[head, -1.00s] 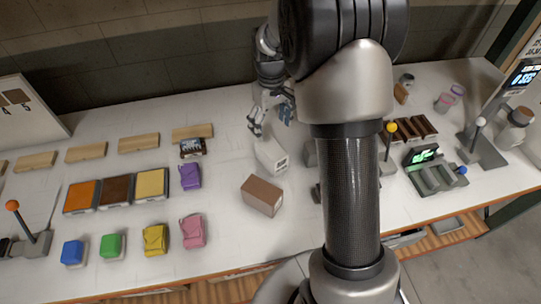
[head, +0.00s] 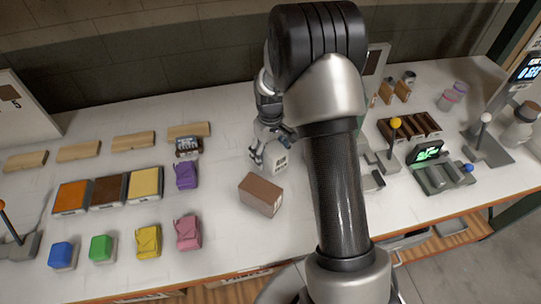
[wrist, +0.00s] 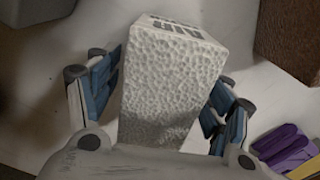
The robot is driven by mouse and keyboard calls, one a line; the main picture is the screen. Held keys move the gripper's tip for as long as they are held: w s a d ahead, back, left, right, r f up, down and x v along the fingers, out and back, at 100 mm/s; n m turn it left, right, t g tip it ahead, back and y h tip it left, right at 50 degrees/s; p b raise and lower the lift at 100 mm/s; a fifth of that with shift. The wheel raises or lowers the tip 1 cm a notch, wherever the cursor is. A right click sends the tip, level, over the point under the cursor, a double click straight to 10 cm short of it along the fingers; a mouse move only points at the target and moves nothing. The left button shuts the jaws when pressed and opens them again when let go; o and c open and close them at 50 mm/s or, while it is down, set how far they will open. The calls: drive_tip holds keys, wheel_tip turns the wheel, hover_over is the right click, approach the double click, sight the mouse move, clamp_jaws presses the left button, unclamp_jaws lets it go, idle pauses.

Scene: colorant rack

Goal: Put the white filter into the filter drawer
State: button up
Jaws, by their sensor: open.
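The white filter looks like a rough-textured white block (wrist: 165,85) with dark print on its far end. In the head view the white block (head: 279,163) stands on the table behind a brown box. My gripper (head: 264,148) is down at the block, partly hidden by my arm. In the wrist view my gripper (wrist: 160,98) is open, with blue-padded fingers on both sides of the block. A narrow gap shows on each side, and I see no clear grip. I cannot tell which part is the filter drawer.
The brown box (head: 261,195) stands close in front of the block. A purple bag (head: 187,175) and coloured trays (head: 108,190) lie to the left. A grey device with a green screen (head: 440,170) and levers stands at the right. Open drawers (head: 410,240) show under the table's front edge.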

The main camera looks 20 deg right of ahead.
drive_tip(key=shift+f, duration=0.3)
drive_tip(key=shift+r, duration=0.1)
drive_tip(key=c, duration=1.2)
drive_tip(key=shift+c, duration=0.2)
drive_tip(key=shift+r, duration=0.1)
wheel_tip(320, 180, up, 20)
drive_tip(key=p, duration=0.5)
drive_tip(key=s+a+f+m+b, duration=0.2)
drive_tip(key=a+f, duration=0.4)
drive_tip(key=a, duration=0.4)
drive_tip(key=shift+s+a+f+b, duration=0.15)
drive_tip(key=shift+s+f+b, duration=0.15)
drive_tip(key=shift+s, duration=0.4)
